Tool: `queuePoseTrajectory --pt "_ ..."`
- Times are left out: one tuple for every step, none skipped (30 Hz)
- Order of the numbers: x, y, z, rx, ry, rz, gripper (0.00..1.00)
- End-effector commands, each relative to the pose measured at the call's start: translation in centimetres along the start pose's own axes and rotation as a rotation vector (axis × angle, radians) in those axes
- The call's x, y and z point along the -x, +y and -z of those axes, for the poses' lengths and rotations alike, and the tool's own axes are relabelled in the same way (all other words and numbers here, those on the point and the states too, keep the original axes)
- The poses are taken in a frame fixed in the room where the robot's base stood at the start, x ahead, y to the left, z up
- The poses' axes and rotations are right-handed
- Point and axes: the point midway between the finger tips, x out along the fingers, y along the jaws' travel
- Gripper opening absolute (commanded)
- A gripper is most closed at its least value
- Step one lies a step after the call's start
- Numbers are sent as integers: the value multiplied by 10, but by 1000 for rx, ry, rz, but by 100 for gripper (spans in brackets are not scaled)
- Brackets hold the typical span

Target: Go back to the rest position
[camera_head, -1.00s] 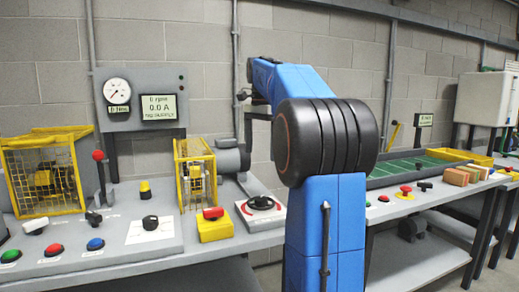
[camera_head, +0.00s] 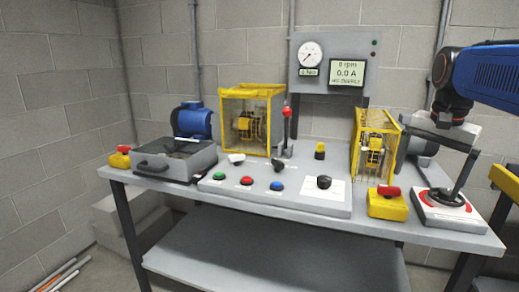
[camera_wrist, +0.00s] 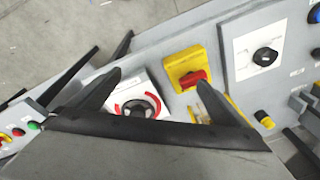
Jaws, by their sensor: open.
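My gripper (camera_head: 440,150) hangs at the right of the head view, over the right end of the grey bench (camera_head: 290,210). In the wrist view my gripper (camera_wrist: 160,80) shows two dark fingers spread apart, with nothing seen held between them. Below it are a white panel with a black rotary knob and red arc (camera_head: 445,208) and a yellow box with a red switch (camera_head: 387,200). The same red-arc panel (camera_wrist: 138,103) and yellow box (camera_wrist: 186,67) show beyond the fingers in the wrist view. I cannot tell how far above the panel the fingers are.
Yellow cages (camera_head: 251,118) and (camera_head: 375,145) stand on the bench. A red-knobbed lever (camera_head: 287,125) stands upright near a gauge panel (camera_head: 333,62). Rods (camera_head: 58,275) lie on the floor at lower left.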

Motion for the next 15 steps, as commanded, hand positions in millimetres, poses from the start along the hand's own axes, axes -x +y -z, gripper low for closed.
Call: queuePoseTrajectory --pt "-8 3 -20 59 10 12 98" --pt "-12 4 -30 95 17 19 98" --pt "-20 7 -43 143 26 28 98" --pt "-25 8 -53 179 33 35 98" --pt "-31 10 -63 216 40 42 98" --pt "-39 14 -76 263 49 51 98" --pt "-45 16 -85 301 57 58 98" --pt "-51 19 -95 337 65 64 98" --pt "-60 23 -107 385 75 73 98" --pt "-66 26 -116 421 83 80 98" --pt "-73 29 -126 456 91 86 98" --pt "-82 34 -138 504 101 94 98" --pt "-90 37 -146 540 110 101 98" --pt "-97 41 -156 576 118 107 98" --pt "-107 46 -167 622 129 115 98"
